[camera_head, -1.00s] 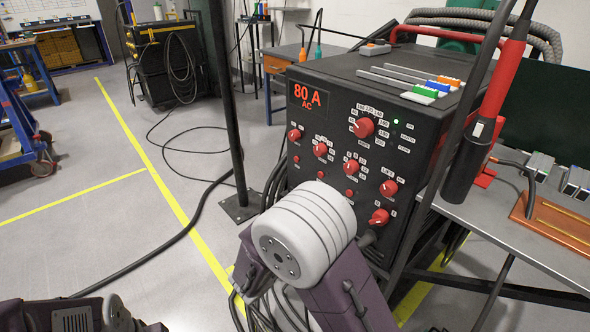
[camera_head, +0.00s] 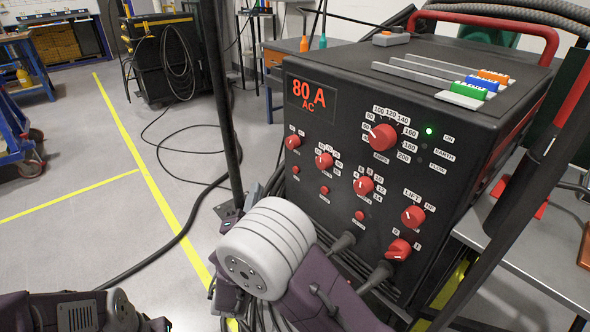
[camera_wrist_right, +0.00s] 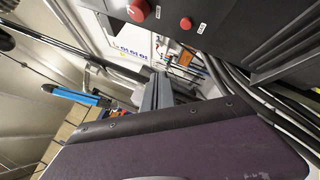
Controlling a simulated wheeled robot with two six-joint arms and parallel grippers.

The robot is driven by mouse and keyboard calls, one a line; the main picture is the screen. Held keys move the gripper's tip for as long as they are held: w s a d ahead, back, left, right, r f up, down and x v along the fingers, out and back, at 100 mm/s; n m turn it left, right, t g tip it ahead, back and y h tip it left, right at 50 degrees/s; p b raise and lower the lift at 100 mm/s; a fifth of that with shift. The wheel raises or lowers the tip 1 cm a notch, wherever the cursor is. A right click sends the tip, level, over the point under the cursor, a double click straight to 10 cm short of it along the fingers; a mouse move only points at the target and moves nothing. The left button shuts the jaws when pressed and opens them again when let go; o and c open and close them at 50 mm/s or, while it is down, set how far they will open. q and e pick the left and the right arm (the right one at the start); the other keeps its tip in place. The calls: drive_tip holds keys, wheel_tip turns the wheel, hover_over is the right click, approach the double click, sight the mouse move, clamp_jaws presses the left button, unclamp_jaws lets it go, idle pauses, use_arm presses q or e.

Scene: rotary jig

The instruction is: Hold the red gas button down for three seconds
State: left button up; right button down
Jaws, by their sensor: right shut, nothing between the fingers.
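The black welding machine (camera_head: 372,165) shows "80 A AC" and has several red knobs. Three small red buttons sit among them: a left one (camera_head: 295,169), a middle one (camera_head: 325,190) and a lower right one (camera_head: 360,215). In the right wrist view my right gripper (camera_wrist_right: 158,92) is shut and empty, below and apart from a small red button (camera_wrist_right: 185,23). My left gripper is out of view.
A grey bench (camera_head: 530,255) stands at the right. Thick cables plug into the machine's lower front. A dark upright post (camera_head: 222,110) stands left of the machine. The floor at the left is mostly clear.

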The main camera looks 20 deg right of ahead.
sight(296, 170)
drive_tip(key=w+d, duration=0.3)
drive_tip(key=d, duration=0.5)
drive_tip(key=shift+d, duration=0.15)
idle(1.9)
drive_tip(key=shift+w+d, duration=0.15)
drive_tip(key=shift+d, duration=0.25)
drive_tip(key=shift+w+d, duration=0.1)
drive_tip(key=shift+d, duration=0.25)
idle(0.4)
drive_tip(key=shift+a, duration=0.1)
idle(3.0)
drive_tip(key=shift+s+a, duration=0.25)
drive_tip(key=shift+a, duration=0.4)
